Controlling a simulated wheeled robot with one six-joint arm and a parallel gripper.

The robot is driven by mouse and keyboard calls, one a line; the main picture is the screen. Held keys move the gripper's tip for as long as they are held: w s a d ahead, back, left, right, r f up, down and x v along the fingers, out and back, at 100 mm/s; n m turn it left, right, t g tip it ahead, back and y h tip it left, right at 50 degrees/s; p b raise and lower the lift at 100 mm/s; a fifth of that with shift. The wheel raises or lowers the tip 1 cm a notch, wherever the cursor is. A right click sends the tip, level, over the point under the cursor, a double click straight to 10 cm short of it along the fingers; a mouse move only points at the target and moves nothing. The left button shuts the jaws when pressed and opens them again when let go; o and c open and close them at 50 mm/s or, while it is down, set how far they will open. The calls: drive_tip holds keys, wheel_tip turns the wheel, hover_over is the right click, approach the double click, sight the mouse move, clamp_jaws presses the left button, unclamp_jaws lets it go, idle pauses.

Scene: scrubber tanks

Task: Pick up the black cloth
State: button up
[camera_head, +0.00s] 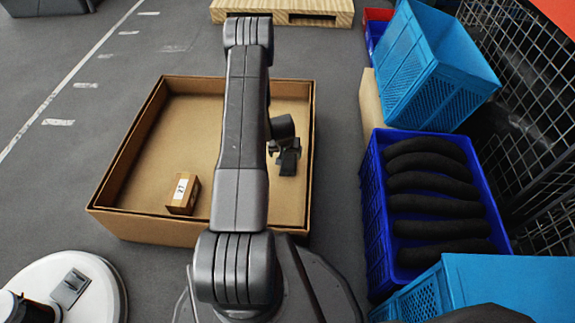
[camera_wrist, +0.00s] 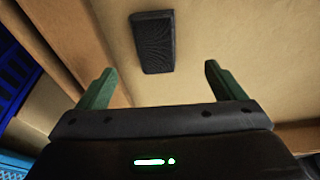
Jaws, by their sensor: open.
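The black cloth (camera_wrist: 153,40) shows in the wrist view as a small dark rectangle with a fine texture. It lies on the brown cardboard surface, ahead of my gripper (camera_wrist: 158,68) and roughly centred between the fingers. My green fingers are spread wide, with nothing between them that I can see gripped. In the head view my gripper (camera_head: 287,152) is over the right part of a large open cardboard box (camera_head: 125,221). The cloth cannot be told apart from the dark gripper there, and my arm hides part of the box floor.
A small brown carton (camera_head: 182,194) with a white label stands in the cardboard box, left of my arm. Right of the box is a blue crate (camera_head: 374,215) holding several long black items. A light-blue crate (camera_head: 430,75) and wire mesh stand beyond.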

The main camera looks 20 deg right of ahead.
hover_over(288, 163)
drive_tip(key=s+a, duration=0.2)
drive_tip(key=x, duration=0.3)
drive_tip(key=b+x, duration=0.1)
drive_tip(key=x, duration=0.1)
drive_tip(key=shift+s+a+f, duration=0.1)
drive_tip(key=shift+s+f, duration=0.15)
drive_tip(key=shift+s, duration=0.05)
drive_tip(key=shift+d+b+x, duration=0.25)
drive_tip(key=shift+b+x, duration=0.25)
drive_tip(key=shift+x, duration=0.85)
drive_tip(key=shift+d+b+x, duration=0.25)
drive_tip(key=shift+b+x, duration=0.25)
drive_tip(key=shift+x, duration=0.8)
drive_tip(key=shift+w+r, duration=0.1)
drive_tip(key=shift+w, duration=0.05)
drive_tip(key=shift+c, duration=0.2)
drive_tip(key=c, duration=1)
